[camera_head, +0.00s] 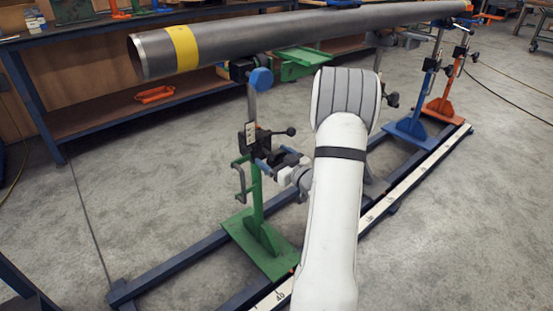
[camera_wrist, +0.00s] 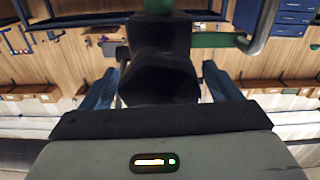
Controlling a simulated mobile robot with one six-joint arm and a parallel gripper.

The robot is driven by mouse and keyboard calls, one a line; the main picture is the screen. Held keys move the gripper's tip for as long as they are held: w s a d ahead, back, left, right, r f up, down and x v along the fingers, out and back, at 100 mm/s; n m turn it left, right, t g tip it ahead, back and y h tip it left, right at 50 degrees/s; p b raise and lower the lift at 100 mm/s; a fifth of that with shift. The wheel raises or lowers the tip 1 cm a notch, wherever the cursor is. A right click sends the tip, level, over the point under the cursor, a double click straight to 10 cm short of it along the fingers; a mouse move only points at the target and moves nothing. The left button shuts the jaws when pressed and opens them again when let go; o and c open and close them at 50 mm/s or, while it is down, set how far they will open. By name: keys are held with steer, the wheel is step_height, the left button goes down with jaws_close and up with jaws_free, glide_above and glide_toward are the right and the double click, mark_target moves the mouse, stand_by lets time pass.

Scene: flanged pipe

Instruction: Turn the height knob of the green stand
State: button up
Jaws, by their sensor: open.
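The green stand (camera_head: 257,200) is upright on its green foot plate, under the near end of the pipe. My gripper (camera_head: 272,160) is at its right side, level with the black clamp on the post. The blue fingers of my gripper (camera_wrist: 164,68) are open, one on each side of the knob, with gaps visible. In the head view my gripper hides most of the knob. A black lever with a ball end (camera_head: 290,131) sticks out just above my gripper.
A steel pipe (camera_head: 285,36) with a yellow band lies across the stands above my arm. Blue (camera_head: 412,128) and orange (camera_head: 445,105) stands are farther back on the floor rails. A workbench (camera_head: 90,120) runs behind.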

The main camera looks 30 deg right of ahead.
steer(key=shift+w, duration=0.2)
steer(key=shift+c, duration=0.3)
steer(key=c, duration=0.9)
steer(key=shift+d, duration=0.2)
steer(key=shift+a+r, duration=0.1)
steer(key=shift+m+p, duration=0.3)
steer(key=shift+p, duration=0.05)
